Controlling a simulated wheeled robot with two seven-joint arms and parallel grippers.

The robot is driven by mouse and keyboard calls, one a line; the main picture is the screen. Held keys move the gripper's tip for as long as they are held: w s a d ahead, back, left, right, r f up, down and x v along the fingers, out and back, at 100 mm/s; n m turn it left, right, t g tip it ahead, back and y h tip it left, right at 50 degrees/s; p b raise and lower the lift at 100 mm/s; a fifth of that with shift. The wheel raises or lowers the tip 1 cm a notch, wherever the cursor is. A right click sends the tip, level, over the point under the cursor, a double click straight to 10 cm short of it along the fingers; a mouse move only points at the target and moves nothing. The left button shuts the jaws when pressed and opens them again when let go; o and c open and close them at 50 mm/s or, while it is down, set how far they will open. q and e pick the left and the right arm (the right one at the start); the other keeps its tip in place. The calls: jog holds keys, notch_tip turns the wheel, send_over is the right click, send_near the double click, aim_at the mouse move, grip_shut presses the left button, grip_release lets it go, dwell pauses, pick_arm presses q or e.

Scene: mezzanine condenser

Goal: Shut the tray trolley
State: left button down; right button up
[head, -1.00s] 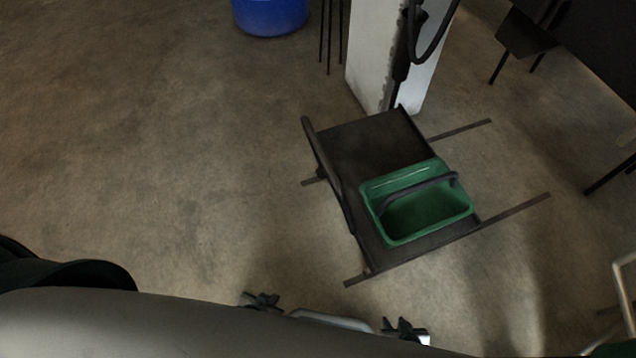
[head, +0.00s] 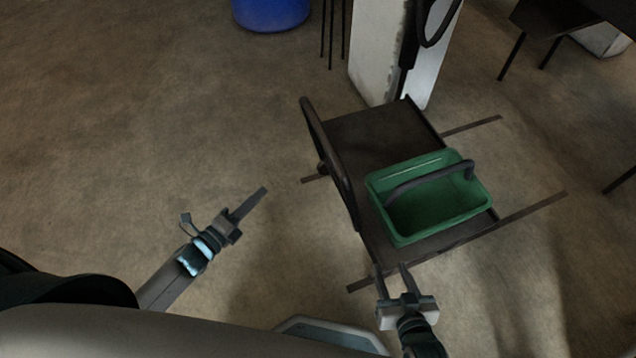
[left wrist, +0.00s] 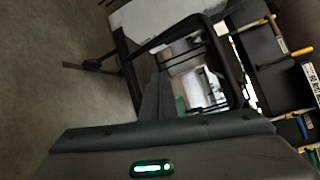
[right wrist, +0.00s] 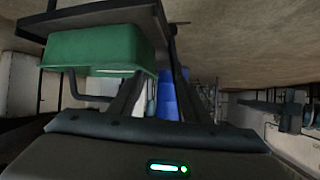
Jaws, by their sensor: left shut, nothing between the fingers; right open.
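The tray trolley (head: 360,143) is a dark flat tray with an upright black loop handle (head: 328,160) along its left side. A green basket (head: 432,222) with a dark carrying handle sits on its nearer half. My left gripper (head: 263,190) is shut and empty, left of the trolley and apart from it; the handle also shows in the left wrist view (left wrist: 158,45). My right gripper (head: 391,267) is open near the tray's near left corner; I cannot tell whether it touches. In the right wrist view the basket (right wrist: 100,48) appears beyond its fingers (right wrist: 155,95).
Dark strips (head: 535,207) run along the floor under the trolley. A white pillar (head: 372,60) with a black hose stands right behind it. A blue barrel (head: 270,12) is at the back, dark tables (head: 550,15) at top right. The left floor is clear.

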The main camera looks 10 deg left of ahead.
pick_arm(q)
jog(key=s+d+r+m+g+h+b, duration=0.2)
jog(key=r+m+h+b, duration=0.1)
jog(key=m, duration=0.7)
jog(key=s+d+r+m+g+h+b, duration=0.1)
jog(key=d+r+m+g+h+b, duration=0.1)
jog(key=r+m+h, duration=0.4)
jog(key=m+h+b, duration=0.1)
jog(key=m, duration=0.4)
jog(key=shift+s+d+r+b, duration=0.2)
jog(key=shift+s+d+b, duration=0.1)
jog(key=shift+s+d, duration=0.1)
pick_arm(e)
notch_tip(320, 180, up, 14)
jog(key=a+t+y, duration=0.1)
jog(key=a+t, duration=0.1)
jog(key=t, duration=0.1)
jog(key=shift+s+f+t+y, duration=0.15)
jog(key=shift+s+t+y, duration=0.2)
jog(key=shift+t+y, duration=0.05)
pick_arm(q)
jog(key=shift+w, duration=0.1)
pick_arm(e)
jog(key=shift+a, duration=0.1)
